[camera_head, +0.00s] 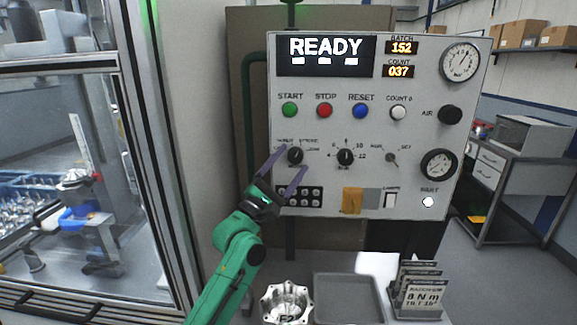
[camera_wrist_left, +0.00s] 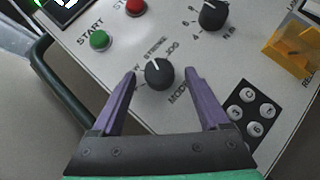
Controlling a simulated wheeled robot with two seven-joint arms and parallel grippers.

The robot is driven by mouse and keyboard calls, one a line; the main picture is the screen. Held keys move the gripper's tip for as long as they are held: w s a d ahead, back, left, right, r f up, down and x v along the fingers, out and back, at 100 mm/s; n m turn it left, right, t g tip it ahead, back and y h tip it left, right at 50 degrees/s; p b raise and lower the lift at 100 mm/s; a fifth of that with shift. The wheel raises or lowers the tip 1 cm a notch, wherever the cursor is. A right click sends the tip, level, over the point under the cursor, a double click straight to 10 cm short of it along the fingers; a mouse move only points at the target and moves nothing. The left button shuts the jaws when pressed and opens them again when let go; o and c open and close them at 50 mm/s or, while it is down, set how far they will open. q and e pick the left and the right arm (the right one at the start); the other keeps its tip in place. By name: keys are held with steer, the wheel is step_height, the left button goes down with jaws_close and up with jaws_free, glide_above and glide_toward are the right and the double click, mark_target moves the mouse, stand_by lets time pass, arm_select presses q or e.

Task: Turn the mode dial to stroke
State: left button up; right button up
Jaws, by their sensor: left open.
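The mode dial (camera_head: 295,156) is a black round knob at the left of the grey control panel (camera_head: 330,207). In the left wrist view the dial (camera_wrist_left: 159,74) sits between my fingers, with labels reading STROKE and JOG beside it and MODE below. A small pale mark shows on the knob; which label it points at is too small to tell for sure. My left gripper (camera_head: 293,159) is open, its two purple fingers on either side of the dial; in the wrist view the fingertips (camera_wrist_left: 160,73) stand apart from it. My right gripper is not in view.
A second black dial (camera_head: 345,157) is to the right, a keypad (camera_head: 304,196) below. Green, red and blue buttons (camera_head: 325,110) run above; the display reads READY (camera_head: 325,47). Below are a metal housing (camera_head: 286,302), a grey tray (camera_head: 347,300) and standing plates (camera_head: 421,287).

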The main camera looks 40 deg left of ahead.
arm_select(q)
steer(key=b+v, duration=0.4)
steer(key=v, duration=1)
steer(key=shift+s, duration=0.25)
steer(key=shift+f, duration=0.15)
